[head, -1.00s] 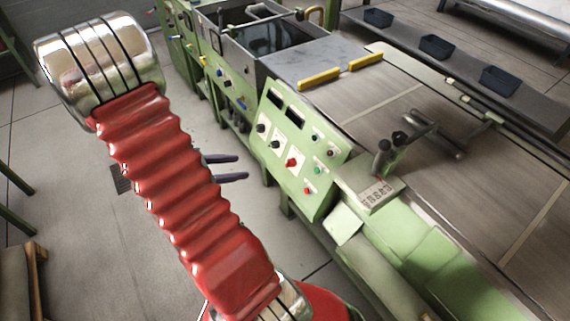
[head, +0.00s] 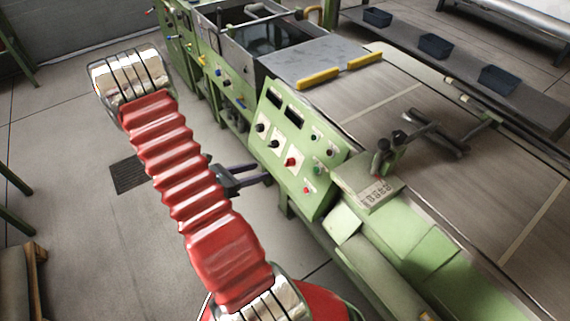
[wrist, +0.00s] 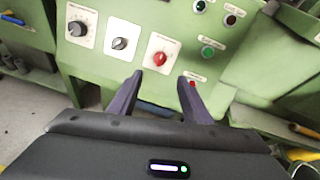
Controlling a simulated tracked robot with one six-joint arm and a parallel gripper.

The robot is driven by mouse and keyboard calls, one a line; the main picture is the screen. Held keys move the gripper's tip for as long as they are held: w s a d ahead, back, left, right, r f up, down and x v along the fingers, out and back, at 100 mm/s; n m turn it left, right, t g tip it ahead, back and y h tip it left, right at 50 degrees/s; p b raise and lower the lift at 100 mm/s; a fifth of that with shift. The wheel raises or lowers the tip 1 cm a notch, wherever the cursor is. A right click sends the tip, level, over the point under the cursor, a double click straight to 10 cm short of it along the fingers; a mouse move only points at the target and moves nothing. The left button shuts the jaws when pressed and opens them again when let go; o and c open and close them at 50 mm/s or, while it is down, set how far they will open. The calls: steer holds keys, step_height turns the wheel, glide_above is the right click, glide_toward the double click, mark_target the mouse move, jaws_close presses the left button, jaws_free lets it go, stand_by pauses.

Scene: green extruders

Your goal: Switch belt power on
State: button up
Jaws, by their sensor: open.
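The sloped green control panel (head: 278,185) stands right of my arm in the head view. It carries a red rotary switch on a white plate (head: 291,162), two black knobs, and small red, green and black buttons. The red switch also shows in the wrist view (wrist: 160,58), with a black knob (wrist: 120,43) to its left, a green button (wrist: 208,51) and a red button (wrist: 192,84) to its right. The labels are too small to read. My gripper (head: 264,172) is open and empty, in front of the panel's lower part, pointing at it; its dark fingers show below the red switch in the wrist view (wrist: 162,76).
A conveyor belt (head: 400,100) runs behind the panel, with a dark handle (head: 384,155) on a bracket near it. Green machine housings (head: 400,250) extend to the lower right. Dark bins (head: 436,46) stand at the back.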

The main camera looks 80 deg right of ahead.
mark_target(286, 164)
steer(key=x, duration=1.3)
steer(key=shift+s+d+f, duration=0.15)
steer(key=shift+s+d, duration=0.05)
steer(key=shift+s, duration=0.05)
steer(key=shift+c, duration=0.2)
steer(key=c, duration=0.9)
steer(key=shift+d, duration=0.15)
steer(key=shift+c, duration=0.5)
